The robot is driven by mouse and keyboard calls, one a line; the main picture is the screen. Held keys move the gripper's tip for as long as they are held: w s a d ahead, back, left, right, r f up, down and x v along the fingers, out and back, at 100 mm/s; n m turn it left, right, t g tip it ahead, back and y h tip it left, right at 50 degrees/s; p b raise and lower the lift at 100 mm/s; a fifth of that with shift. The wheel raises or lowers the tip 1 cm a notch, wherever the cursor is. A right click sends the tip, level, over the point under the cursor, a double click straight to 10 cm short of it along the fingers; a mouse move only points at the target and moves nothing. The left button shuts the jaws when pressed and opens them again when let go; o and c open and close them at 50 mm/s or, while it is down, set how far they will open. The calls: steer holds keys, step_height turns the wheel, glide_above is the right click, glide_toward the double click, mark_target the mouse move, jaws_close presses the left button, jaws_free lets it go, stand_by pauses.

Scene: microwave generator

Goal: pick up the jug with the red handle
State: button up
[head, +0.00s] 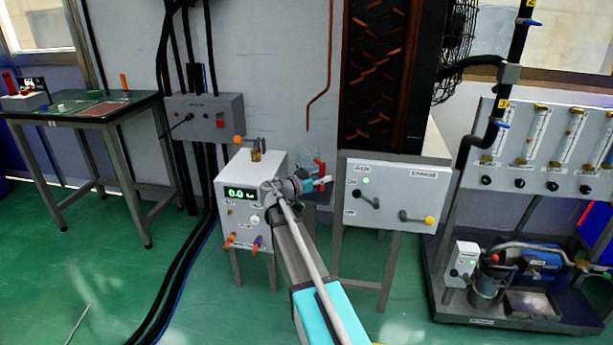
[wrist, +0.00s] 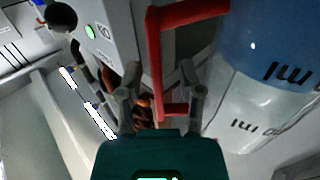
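The clear jug (head: 306,156) with a red handle (head: 320,167) stands behind my gripper, beside the white box in the head view. In the wrist view the jug (wrist: 265,85) fills the right side, showing "ml" marks and a blue upper part. Its red handle (wrist: 154,65) rises in the middle. My gripper (wrist: 157,90) is open, with one finger on each side of the handle's upright bar. I see gaps between the fingers and the bar. In the head view my gripper (head: 322,182) is small and its fingers are hard to make out.
A white box with a green display (head: 240,194) stands left of my gripper. A white panel with levers (head: 390,208) stands to the right. A dark table (head: 85,112) is at far left, and a pump cart (head: 515,290) at lower right.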

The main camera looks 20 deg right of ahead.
jaws_close()
steer(key=shift+r+p, duration=0.45)
stand_by(0.5)
steer(key=shift+r+p, duration=4.35)
steer(key=shift+r, duration=0.2)
